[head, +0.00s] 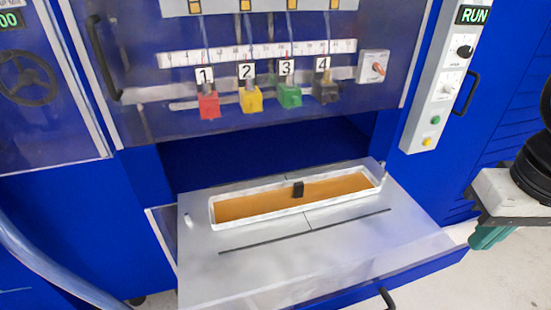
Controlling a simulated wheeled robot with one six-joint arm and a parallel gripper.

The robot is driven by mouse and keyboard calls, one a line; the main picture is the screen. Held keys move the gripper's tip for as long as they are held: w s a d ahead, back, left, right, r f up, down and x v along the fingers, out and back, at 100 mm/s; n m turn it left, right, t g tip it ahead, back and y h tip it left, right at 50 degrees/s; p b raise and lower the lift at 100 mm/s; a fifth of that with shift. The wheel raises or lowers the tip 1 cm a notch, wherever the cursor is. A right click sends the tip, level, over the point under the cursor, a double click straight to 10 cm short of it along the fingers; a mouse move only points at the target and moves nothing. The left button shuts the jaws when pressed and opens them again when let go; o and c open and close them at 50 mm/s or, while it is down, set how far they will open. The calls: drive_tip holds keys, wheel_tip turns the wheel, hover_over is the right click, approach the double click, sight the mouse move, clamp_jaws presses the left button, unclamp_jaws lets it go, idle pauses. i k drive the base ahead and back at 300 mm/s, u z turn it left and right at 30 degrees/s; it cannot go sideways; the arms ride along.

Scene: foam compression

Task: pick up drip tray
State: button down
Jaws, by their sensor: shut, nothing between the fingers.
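The drip tray (222,219) is a long, narrow tray with a white rim and an orange-brown inside. A small black block, possibly a handle, stands at its middle. The tray lies on the grey metal shelf (330,255) extending from the blue machine, and its whole top shows. My gripper (482,243) is at the right edge of the picture, with a black wrist, a pale body and teal fingers. It is shut and empty, to the right of the shelf and apart from the tray. Part of it is cut off by the frame.
Above the tray is a blue opening, with a panel of red, yellow, green and dark numbered blocks (265,97) over it. A control box (445,80) reading RUN stands to the right. A grey-blue hose (40,265) curves at lower left. Pale floor (490,280) shows at lower right.

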sight(226, 211)
drive_tip(key=z, duration=1.95)
drive_tip(key=k, duration=0.9)
drive_tip(key=u, duration=1.4)
drive_tip(key=i, duration=0.5)
drive_tip(key=u, duration=0.1)
